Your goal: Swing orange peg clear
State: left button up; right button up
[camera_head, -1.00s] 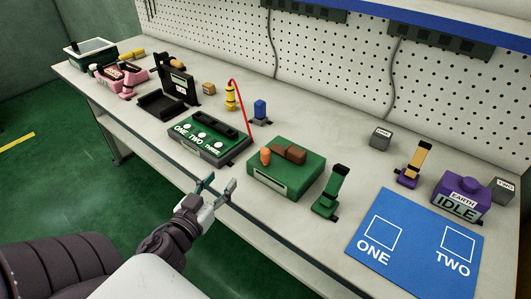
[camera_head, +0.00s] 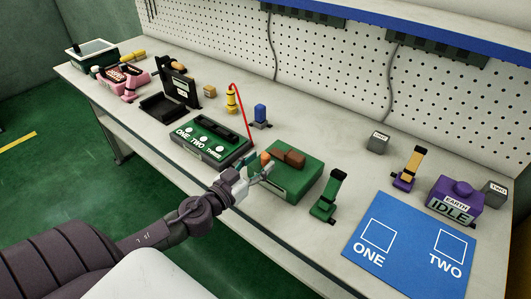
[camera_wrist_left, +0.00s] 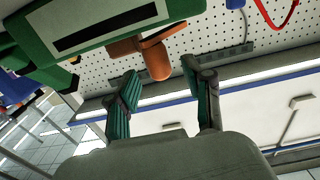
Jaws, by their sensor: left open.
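The orange peg (camera_head: 265,157) stands at the left end of the green block (camera_head: 302,183), beside a brown block (camera_head: 290,157) on its top. In the left wrist view the orange peg (camera_wrist_left: 154,58) sticks out from the green block (camera_wrist_left: 90,22), ahead of the gap between my fingertips. My left gripper (camera_head: 257,170) is open and empty at the left front of the green block, close to the peg. In the left wrist view its two green-padded fingers (camera_wrist_left: 160,78) are spread apart. I cannot tell if either finger touches the peg. My right gripper is not in view.
The ONE TWO THREE box (camera_head: 208,142) stands left of the green block. A green upright clamp (camera_head: 328,196) stands right of it, then the blue mat (camera_head: 410,246). A blue peg (camera_head: 260,113) and a yellow post (camera_head: 231,98) with a red wire stand behind.

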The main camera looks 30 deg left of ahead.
aim_at(263, 160)
pick_arm(q)
jog(key=shift+w+d+p, duration=0.15)
jog(key=shift+w+p, duration=0.15)
jog(key=shift+w, duration=1.25)
grip_shut()
